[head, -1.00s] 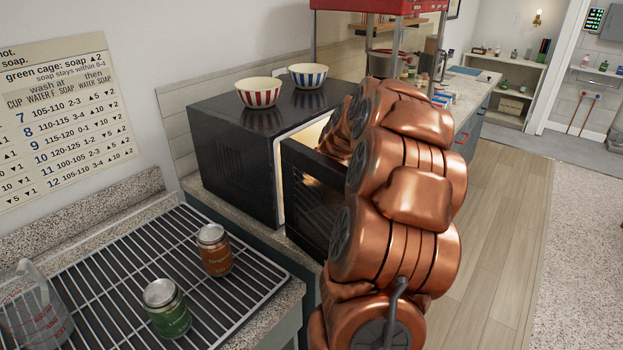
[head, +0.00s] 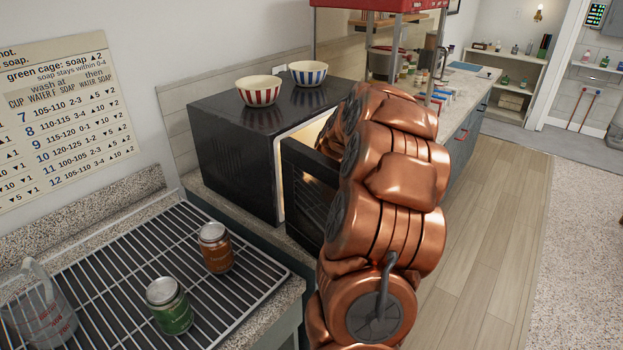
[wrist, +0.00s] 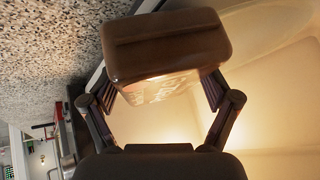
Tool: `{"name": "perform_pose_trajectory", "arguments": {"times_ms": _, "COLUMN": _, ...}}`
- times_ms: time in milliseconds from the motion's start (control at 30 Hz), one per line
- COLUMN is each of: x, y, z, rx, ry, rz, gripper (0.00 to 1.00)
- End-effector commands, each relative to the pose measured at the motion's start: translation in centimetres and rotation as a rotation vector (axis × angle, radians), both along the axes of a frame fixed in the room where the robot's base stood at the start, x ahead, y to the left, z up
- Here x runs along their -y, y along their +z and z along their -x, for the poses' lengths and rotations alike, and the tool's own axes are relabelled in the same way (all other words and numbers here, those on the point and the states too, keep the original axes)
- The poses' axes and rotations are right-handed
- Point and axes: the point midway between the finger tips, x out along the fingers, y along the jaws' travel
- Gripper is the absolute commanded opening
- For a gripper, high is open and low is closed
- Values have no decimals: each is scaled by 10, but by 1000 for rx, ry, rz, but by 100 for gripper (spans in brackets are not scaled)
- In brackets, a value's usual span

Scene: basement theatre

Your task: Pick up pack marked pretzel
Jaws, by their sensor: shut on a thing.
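A brown pack (wrist: 165,42) with rounded edges fills the top middle of the wrist view. Pale lettering on its lower face is too blurred to read, so I cannot tell whether it says pretzel. My gripper (wrist: 155,90) is shut on the pack, one finger at each side of it. In the head view my copper arm hides the gripper and the pack; the arm reaches to the open front of the black microwave (head: 235,165). A warm-lit pale interior (wrist: 270,110) lies behind and right of the pack in the wrist view.
The microwave door (head: 310,200) stands open beside my arm. A red-striped bowl (head: 259,91) and a blue-striped bowl (head: 307,73) sit on top. An orange can (head: 215,250), a green can (head: 170,310) and a clear jug (head: 40,310) stand on the wire rack. Floor at right is clear.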

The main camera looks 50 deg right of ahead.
Motion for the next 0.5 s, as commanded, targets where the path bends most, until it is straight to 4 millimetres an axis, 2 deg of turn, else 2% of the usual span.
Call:
{"name": "perform_pose_trajectory", "arguments": {"times_ms": 333, "x": 0, "y": 0, "z": 1, "rx": -1, "ry": 0, "rz": -1, "gripper": 49}}
{"name": "perform_pose_trajectory", "arguments": {"times_ms": 400, "x": 1, "y": 2, "z": 2, "rx": -1, "ry": 0, "rz": -1, "gripper": 35}}
{"name": "perform_pose_trajectory", "arguments": {"times_ms": 433, "x": 1, "y": 3, "z": 3, "rx": -1, "ry": 0, "rz": -1, "gripper": 33}}
{"name": "perform_pose_trajectory", "arguments": {"times_ms": 500, "x": 3, "y": 11, "z": 3, "rx": 1, "ry": 0, "rz": 2, "gripper": 15}}
